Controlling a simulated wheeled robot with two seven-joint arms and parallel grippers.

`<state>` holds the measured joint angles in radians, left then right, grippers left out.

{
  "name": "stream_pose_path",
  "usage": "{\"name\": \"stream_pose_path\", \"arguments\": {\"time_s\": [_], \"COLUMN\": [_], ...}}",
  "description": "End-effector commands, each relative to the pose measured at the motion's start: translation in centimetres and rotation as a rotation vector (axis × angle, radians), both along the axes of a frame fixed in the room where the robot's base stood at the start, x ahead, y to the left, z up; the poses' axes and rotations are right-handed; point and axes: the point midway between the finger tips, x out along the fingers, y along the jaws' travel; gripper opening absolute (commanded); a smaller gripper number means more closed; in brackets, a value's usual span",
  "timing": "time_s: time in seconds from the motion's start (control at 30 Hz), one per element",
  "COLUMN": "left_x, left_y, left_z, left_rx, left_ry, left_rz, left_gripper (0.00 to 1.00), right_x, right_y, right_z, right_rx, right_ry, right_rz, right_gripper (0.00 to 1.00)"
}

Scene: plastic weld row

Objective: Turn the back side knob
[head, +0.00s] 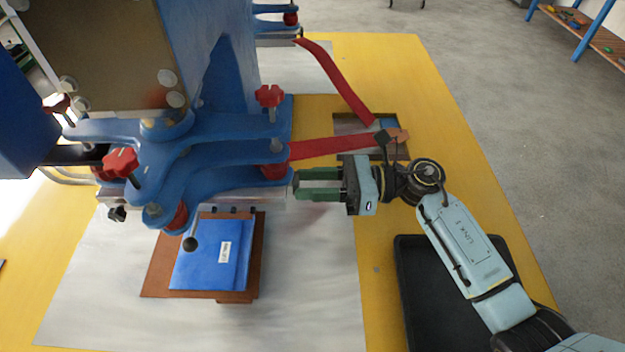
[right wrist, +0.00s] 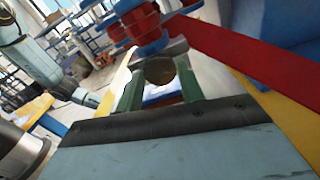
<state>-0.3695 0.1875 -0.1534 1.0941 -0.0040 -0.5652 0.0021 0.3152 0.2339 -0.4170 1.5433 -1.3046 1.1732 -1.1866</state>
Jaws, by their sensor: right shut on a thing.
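The blue welding machine (head: 215,160) stands on the left half of the table. My right gripper (head: 299,186) reaches in from the right, level, with its green fingers at the right end of the machine's lower metal bar. In the right wrist view a round dark knob (right wrist: 160,71) sits between the two green fingers, and the gripper is shut on it. In the head view this knob is hidden by the fingers. Another dark side knob (head: 117,214) shows at the bar's left end. My left gripper is not in view.
Red star knobs (head: 269,95) stand on the machine. A red strap (head: 325,146) runs just behind my right gripper. A blue plate (head: 208,255) on a brown block lies in front. A black tray (head: 420,300) lies at the right, under my right arm.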

Motion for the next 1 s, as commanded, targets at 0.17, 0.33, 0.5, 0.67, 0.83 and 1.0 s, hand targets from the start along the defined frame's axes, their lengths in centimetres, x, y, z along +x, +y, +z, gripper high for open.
{"name": "stream_pose_path", "arguments": {"time_s": [0.17,0.33,0.5,0.67,0.83,1.0], "left_x": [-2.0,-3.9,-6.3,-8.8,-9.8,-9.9], "left_y": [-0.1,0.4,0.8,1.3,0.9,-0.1], "left_z": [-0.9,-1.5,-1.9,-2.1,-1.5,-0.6], "left_rx": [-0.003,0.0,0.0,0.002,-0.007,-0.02], "left_ry": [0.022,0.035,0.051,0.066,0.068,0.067], "left_rz": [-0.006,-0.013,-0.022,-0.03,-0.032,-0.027], "left_gripper": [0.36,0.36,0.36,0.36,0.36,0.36], "right_x": [0.0,0.0,0.0,0.0,0.1,0.1], "right_y": [0.0,0.0,0.0,0.0,-0.1,0.0], "right_z": [0.2,0.2,0.3,0.3,0.3,0.3], "right_rx": [-0.002,-0.003,-0.002,-0.001,-0.001,0.0], "right_ry": [0.111,0.263,0.425,0.578,0.738,0.901], "right_rz": [0.001,0.001,0.0,0.0,-0.001,-0.001], "right_gripper": [0.15,0.15,0.15,0.15,0.15,0.15]}}
